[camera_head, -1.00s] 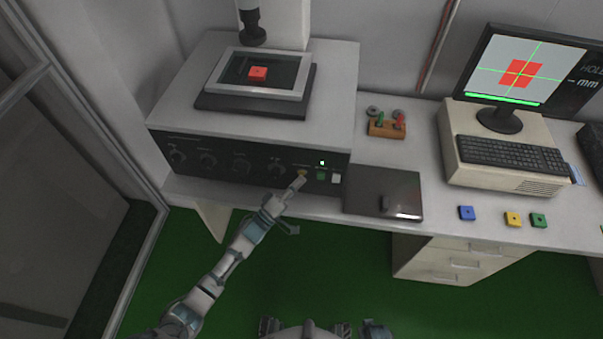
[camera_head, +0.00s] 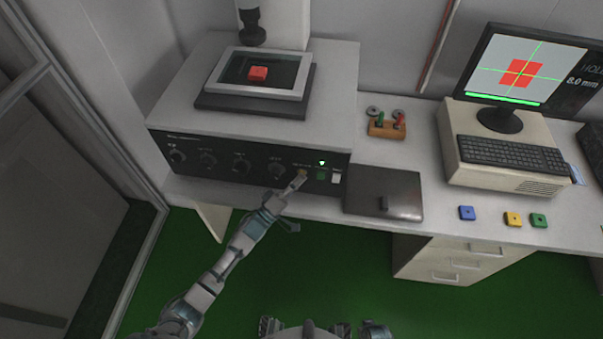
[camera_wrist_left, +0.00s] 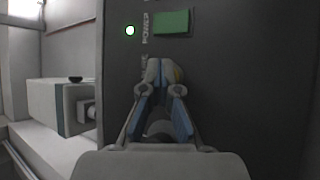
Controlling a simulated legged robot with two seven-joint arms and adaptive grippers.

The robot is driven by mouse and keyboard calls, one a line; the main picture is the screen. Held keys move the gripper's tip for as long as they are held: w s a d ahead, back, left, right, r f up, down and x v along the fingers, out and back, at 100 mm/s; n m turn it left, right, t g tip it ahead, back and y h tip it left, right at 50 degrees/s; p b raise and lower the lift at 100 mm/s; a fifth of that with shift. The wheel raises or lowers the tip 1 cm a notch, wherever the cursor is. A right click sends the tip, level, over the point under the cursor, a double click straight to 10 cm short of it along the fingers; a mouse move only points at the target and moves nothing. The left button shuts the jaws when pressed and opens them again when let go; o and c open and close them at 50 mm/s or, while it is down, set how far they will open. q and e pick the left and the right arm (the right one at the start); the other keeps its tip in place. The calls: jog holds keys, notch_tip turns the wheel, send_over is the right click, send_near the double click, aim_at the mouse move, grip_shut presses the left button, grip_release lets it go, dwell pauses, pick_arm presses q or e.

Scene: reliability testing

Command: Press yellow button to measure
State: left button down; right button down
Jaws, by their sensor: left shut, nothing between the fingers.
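The yellow button is on the black front panel (camera_head: 222,163) of the measuring machine (camera_head: 335,85). In the left wrist view, a small yellowish edge of the button (camera_wrist_left: 178,73) shows beside my fingertips; the rest is hidden behind them. My left gripper (camera_head: 299,181) is shut and empty, its tips at the button; it also shows in the left wrist view (camera_wrist_left: 160,68). Contact with the button cannot be made out clearly. A red block (camera_head: 258,73) lies on the machine's stage. The monitor (camera_head: 523,66) shows a red square with green crosshairs and "8.0 mm". My right gripper is not in view.
A dark flat box (camera_head: 383,190), a wooden holder (camera_head: 387,129), a keyboard (camera_head: 512,155) and blue (camera_head: 467,213), yellow (camera_head: 513,219) and green (camera_head: 539,220) blocks lie rightward.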

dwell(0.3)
pick_arm(q)
jog(key=shift+s+p, duration=0.55)
jog(key=shift+s, duration=0.2)
jog(key=s+p, duration=0.2)
jog(key=s, duration=0.1)
jog(key=s+p, duration=0.1)
jog(key=s, duration=0.1)
jog(key=shift+a, duration=0.25)
dwell(0.7)
